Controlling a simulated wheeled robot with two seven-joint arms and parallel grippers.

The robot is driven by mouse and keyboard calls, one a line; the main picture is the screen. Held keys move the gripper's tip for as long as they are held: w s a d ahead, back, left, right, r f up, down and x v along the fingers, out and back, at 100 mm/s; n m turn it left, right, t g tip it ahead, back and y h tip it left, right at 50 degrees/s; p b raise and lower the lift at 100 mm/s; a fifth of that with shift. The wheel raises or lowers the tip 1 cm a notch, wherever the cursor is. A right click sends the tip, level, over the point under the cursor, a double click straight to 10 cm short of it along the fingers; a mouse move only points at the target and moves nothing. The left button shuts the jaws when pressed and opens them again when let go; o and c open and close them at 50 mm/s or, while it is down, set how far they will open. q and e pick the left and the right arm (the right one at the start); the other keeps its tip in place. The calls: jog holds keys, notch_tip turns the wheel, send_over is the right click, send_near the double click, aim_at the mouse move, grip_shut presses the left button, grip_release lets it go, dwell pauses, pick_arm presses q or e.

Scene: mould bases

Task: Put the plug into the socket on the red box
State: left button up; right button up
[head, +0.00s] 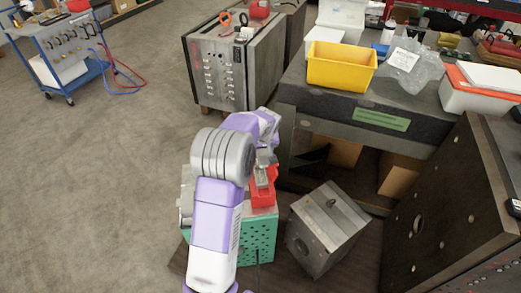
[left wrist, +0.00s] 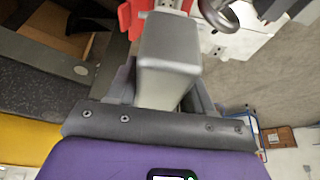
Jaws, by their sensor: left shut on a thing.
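The red box (head: 263,190) stands on top of a green perforated stand, just below my left gripper. Part of a red body, likely the same box, shows at the top of the left wrist view (left wrist: 133,14). My left gripper (head: 265,160) is shut on a grey block-shaped thing, likely the plug (left wrist: 168,50), which sits between the fingers and points toward the top of the left wrist view. My own arm and hand cover much of the area. The socket cannot be made out, nor whether the plug touches it. My right gripper is in neither view.
The green stand (head: 262,237) is partly behind my arm. A grey metal block (head: 327,229) stands close to its right. A dark workbench with a yellow bin (head: 342,68) is behind, and a large dark plate (head: 440,200) leans at right. Open floor lies at left.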

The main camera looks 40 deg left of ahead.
pick_arm(q)
jog(key=shift+w+a+r, duration=0.35)
jog(key=shift+a, duration=0.3)
notch_tip(320, 180, down, 7)
jog(key=b, duration=0.6)
jog(key=shift+f+b, duration=1.15)
jog(key=shift+f, duration=0.65)
jog(key=shift+s+d+f, duration=0.1)
jog(key=shift+f, duration=0.3)
jog(key=shift+f+b, duration=0.45)
jog(key=shift+f, duration=0.15)
jog(key=shift+f+b, duration=0.3)
jog(key=shift+f, duration=0.05)
jog(key=shift+s+d+f, duration=0.1)
jog(key=shift+s+f, duration=0.05)
jog(key=shift+f, duration=0.45)
